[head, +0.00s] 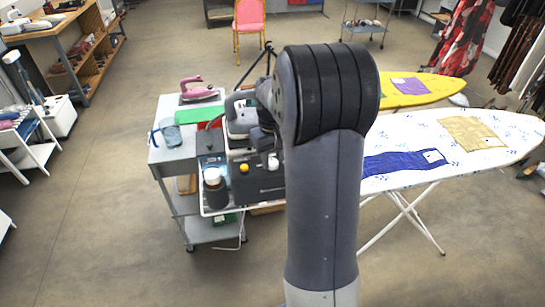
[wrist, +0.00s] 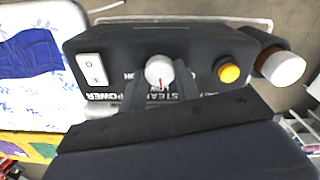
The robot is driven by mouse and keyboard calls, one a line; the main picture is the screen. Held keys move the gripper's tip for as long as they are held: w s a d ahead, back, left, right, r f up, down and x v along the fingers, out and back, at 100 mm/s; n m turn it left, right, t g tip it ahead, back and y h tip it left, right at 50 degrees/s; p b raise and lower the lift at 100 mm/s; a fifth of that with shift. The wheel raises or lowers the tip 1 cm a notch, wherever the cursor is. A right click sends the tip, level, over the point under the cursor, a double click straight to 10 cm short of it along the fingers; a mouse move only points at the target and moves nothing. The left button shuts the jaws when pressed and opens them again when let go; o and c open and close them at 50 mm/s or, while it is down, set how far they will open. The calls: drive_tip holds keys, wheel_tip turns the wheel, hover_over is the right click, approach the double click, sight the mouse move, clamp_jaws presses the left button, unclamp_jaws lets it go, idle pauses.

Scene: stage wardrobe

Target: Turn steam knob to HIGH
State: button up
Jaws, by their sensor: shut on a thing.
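The steam knob (wrist: 159,70) is a small white round knob with a red pointer mark, on the dark front panel of a steam station (wrist: 205,52). In the wrist view the red mark points down the picture, toward lettering that seems to read LOW. My gripper (wrist: 162,82) is shut on the knob, one finger on each side. HIGH cannot be read clearly; the fingers cover part of the lettering. In the head view the station (head: 258,183) stands on a cart, and my arm hides part of it.
A yellow button (wrist: 229,73) and a white rocker switch (wrist: 92,69) flank the knob. A jar with a white cap (wrist: 283,68) stands close beside the station. An iron (head: 240,116) sits behind it on the cart. An ironing board (head: 410,150) stands to the right.

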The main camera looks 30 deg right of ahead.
sight(273, 161)
drive_tip(key=m, duration=1)
drive_tip(key=shift+m, duration=2.5)
drive_tip(key=o, duration=1)
drive_tip(key=shift+c, duration=0.2)
wheel_tip(273, 161, up, 11)
drive_tip(key=shift+b, duration=0.35)
drive_tip(key=shift+f, duration=0.2)
